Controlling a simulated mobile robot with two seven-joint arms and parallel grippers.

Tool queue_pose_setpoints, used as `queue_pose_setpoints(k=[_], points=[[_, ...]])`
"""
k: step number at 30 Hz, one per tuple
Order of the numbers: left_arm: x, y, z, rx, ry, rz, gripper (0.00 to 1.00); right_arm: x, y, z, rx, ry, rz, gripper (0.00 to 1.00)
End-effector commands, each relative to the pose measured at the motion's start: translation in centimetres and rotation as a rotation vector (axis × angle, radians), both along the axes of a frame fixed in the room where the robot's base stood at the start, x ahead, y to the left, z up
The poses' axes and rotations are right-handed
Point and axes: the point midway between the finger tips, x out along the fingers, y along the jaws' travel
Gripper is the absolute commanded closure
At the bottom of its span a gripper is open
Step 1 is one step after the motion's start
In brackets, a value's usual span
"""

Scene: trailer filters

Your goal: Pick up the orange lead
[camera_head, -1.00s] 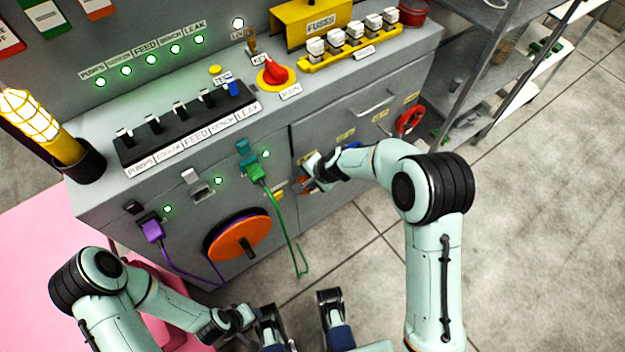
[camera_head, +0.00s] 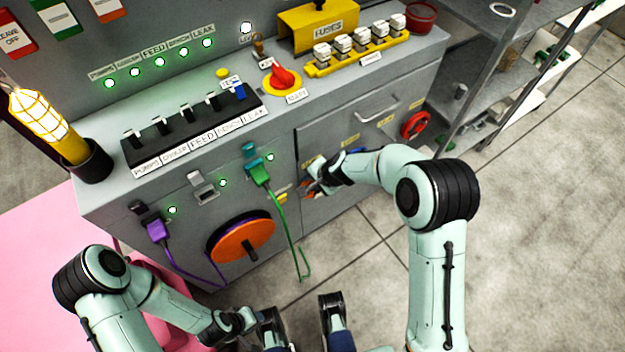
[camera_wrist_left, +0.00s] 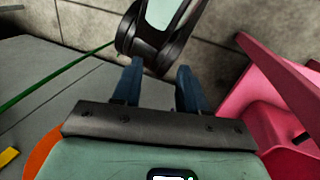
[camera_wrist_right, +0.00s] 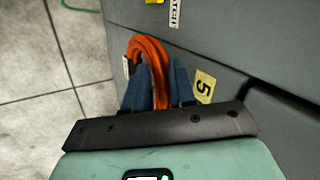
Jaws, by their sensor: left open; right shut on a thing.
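The orange lead (camera_wrist_right: 150,48) shows as a thick curved loop in the right wrist view, bent over at the top with its lower part between my blue fingers. My right gripper (camera_wrist_right: 160,84) is shut on it, close to the grey cabinet front. In the head view the right gripper (camera_head: 317,180) is at the cabinet's lower front, and only a small orange bit shows beside it. The rest of the lead is hidden. My left gripper (camera_wrist_left: 157,82) is open and empty, its blue fingers apart, low in front of the cabinet.
The grey cabinet (camera_head: 345,135) carries switches, a red knob (camera_head: 283,79) and fuses. A purple plug (camera_head: 157,231), a green plug (camera_head: 260,174) and an orange disc (camera_head: 240,236) are on its front. A shelf rack (camera_head: 497,50) stands right. Floor at right is clear.

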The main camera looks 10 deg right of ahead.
Motion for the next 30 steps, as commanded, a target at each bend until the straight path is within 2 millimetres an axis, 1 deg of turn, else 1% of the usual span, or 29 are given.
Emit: queue_pose_setpoints(k=[1,5,6,9,12,17,18,24,30], points=[[-0.5,-0.2,0.7,-0.006,0.012,-0.006,0.57,0.2,0.1,1.2,0.000,-0.008,0.002,1.00],[-2.0,-1.0,2.1,-0.027,0.054,-0.023,0.57,0.2,0.1,3.7,0.000,-0.010,0.003,1.00],[-2.7,-1.2,2.6,-0.034,0.071,-0.031,0.57,0.2,0.1,4.6,0.000,-0.010,0.003,1.00],[-3.6,-1.6,3.7,-0.045,0.099,-0.041,0.57,0.2,0.1,6.8,0.000,-0.010,0.003,1.00],[-3.5,-1.6,2.9,-0.044,0.097,-0.040,0.57,-1.9,-0.8,6.0,0.003,-0.002,-0.004,1.00],[-2.9,-1.3,2.2,-0.036,0.079,-0.033,0.57,-5.1,-2.0,5.9,0.003,-0.003,-0.004,1.00],[-2.7,-1.2,1.9,-0.033,0.073,-0.030,0.57,-6.0,-2.3,5.8,0.003,-0.003,-0.004,1.00],[-0.6,-0.3,0.2,-0.008,0.017,-0.007,0.57,-10.6,-4.0,5.7,0.001,-0.004,-0.005,1.00],[1.3,0.6,-1.3,0.017,-0.034,0.015,0.57,-14.4,-5.4,5.7,-0.001,-0.004,-0.003,1.00]])
